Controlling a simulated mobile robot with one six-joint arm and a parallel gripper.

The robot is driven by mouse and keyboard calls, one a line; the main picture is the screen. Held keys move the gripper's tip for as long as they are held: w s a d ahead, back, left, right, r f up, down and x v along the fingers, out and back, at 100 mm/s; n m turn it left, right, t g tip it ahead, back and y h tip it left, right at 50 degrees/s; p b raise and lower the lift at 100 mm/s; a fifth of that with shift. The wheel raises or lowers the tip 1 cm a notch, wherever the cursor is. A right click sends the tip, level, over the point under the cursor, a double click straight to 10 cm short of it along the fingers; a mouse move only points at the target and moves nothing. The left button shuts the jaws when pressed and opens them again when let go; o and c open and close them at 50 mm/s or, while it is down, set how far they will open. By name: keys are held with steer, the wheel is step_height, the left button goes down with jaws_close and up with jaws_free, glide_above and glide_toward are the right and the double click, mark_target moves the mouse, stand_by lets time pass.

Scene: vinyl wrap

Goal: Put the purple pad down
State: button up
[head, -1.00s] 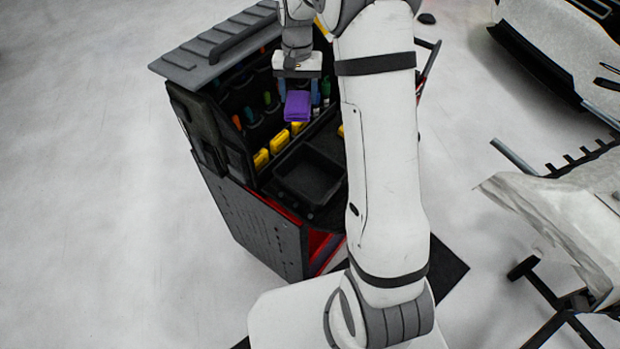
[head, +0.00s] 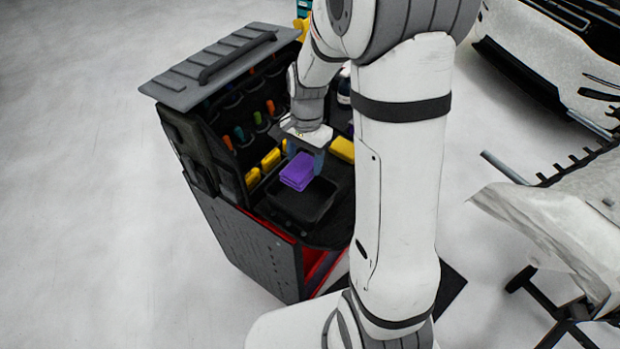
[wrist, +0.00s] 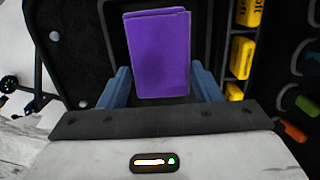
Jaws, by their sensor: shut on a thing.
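The purple pad (head: 297,171) is a folded or layered block over the black tray (head: 289,214) on the cart's top. In the wrist view the purple pad (wrist: 158,55) sits between the two blue fingers of my gripper (wrist: 165,85), with the dark tray behind it. My gripper (head: 304,160) is shut on the pad in the head view. I cannot tell whether the pad touches the tray floor.
The tool cart (head: 245,240) has a raised grey lid (head: 220,68) at the back. Yellow boxes (head: 271,159) and several colored-handled tools stand along its left wall. Another yellow block (head: 342,149) lies right of the gripper. A covered stand (head: 550,215) is at the right.

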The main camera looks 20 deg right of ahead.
mark_target(306, 173)
steer(key=shift+w+a+f, duration=0.15)
steer(key=shift+w+f, duration=0.1)
steer(key=shift+f, duration=0.3)
steer(key=shift+w+a+f, duration=0.1)
steer(key=shift+w+f, duration=0.15)
steer(key=shift+f, duration=0.3)
steer(key=f, duration=0.1)
steer(key=s+f, duration=0.1)
steer(key=shift+s+d+f+p, duration=0.15)
steer(key=shift+d+f+p, duration=0.15)
steer(key=shift+d, duration=0.05)
steer(key=shift+f, duration=0.2)
steer(key=shift+f+b, duration=0.35)
steer(key=shift+f, duration=0.05)
steer(key=shift+w+a+f, duration=0.1)
steer(key=shift+w+f, duration=0.1)
steer(key=shift+f, duration=0.1)
steer(key=o, duration=0.9)
steer(key=shift+r, duration=0.15)
